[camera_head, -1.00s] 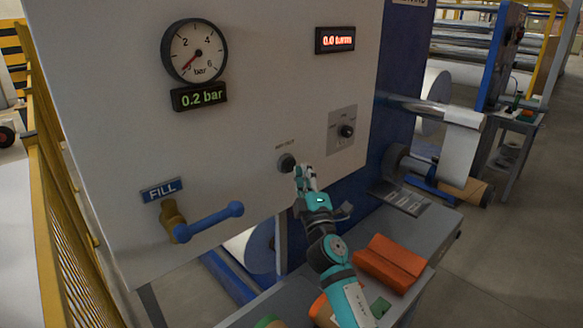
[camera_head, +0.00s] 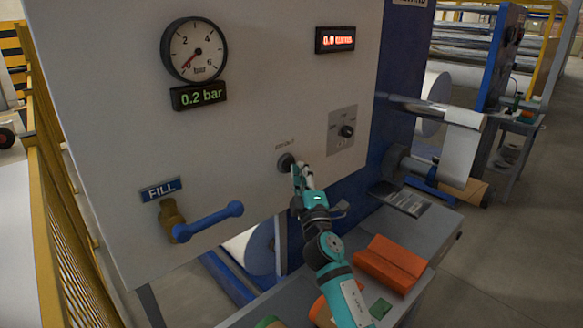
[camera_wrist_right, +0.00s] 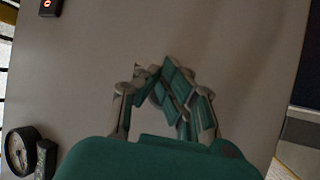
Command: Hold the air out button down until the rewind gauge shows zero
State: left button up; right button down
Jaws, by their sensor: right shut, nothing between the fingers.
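The round dark air out button (camera_head: 286,162) sits on the pale panel (camera_head: 250,110), under a small blurred label. My right gripper (camera_head: 297,168) is shut and empty, with its tips at the button's lower right edge. I cannot tell whether they touch or press it. The round gauge (camera_head: 194,51) has a red needle at the low end, and the green readout (camera_head: 199,96) below it shows 0.2 bar. In the right wrist view the shut fingers (camera_wrist_right: 165,82) point at the panel and the button is hidden. My left gripper is not in view.
A FILL valve with a blue lever (camera_head: 209,220) sticks out at lower left. A selector knob (camera_head: 347,131) is right of the button. A red display (camera_head: 335,39) reads 0.0 turns. Orange blocks (camera_head: 390,262) lie on the bench below. A yellow fence (camera_head: 55,200) stands at left.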

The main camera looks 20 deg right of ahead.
jog(key=shift+w+a, duration=0.15)
jog(key=shift+w, duration=0.1)
dwell(1.6)
dwell(2.6)
jog(key=shift+s+d, duration=0.3)
jog(key=shift+s, duration=0.55)
jog(key=s, duration=0.1)
jog(key=s+d+p, duration=0.1)
jog(key=s, duration=0.1)
jog(key=s+p, duration=0.1)
jog(key=shift+s+d, duration=0.35)
jog(key=shift+s, duration=0.05)
